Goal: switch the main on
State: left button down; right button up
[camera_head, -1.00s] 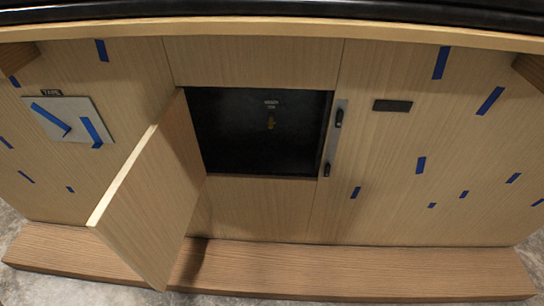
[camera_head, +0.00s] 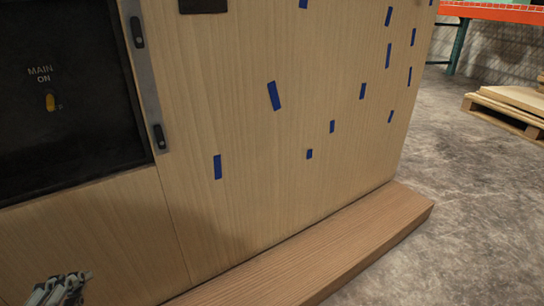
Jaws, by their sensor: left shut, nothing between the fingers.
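The main switch (camera_head: 50,102) is a small yellow-orange lever on a black panel (camera_head: 85,140) recessed in the wooden console. My left gripper (camera_head: 72,284) shows at the bottom left edge, in front of the wood below the recess. It is shut and empty, apart from the switch and well below it. The left part of the recess is cut off by the picture edge. My right gripper is not in view.
A grey metal strip with black latches (camera_head: 138,32) runs along the recess's right edge. The wooden front (camera_head: 260,55) carries several blue tape pieces. A wooden step (camera_head: 330,250) juts out at its foot. Concrete floor (camera_head: 470,200) is free at right; a pallet (camera_head: 505,110) lies farther back.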

pick_arm(q)
jog(key=w+a+r+m+t+y, duration=0.2)
jog(key=w+r+m+y, duration=0.1)
jog(key=w+r+m, duration=0.4)
jog(key=m+t+y, duration=0.2)
jog(key=m+y, duration=0.1)
jog(key=m, duration=0.3)
send_near(50, 103)
notch_tip(50, 103, down, 4)
jog(key=shift+s+d, duration=0.35)
jog(key=shift+s, duration=0.15)
jog(key=shift+w, duration=0.1)
jog(key=x, duration=0.8)
jog(key=shift+w+a+f, duration=0.1)
jog(key=shift+w+a, duration=0.05)
jog(key=shift+w, duration=0.1)
jog(key=shift+w+a, duration=0.3)
jog(key=shift+w, duration=0.3)
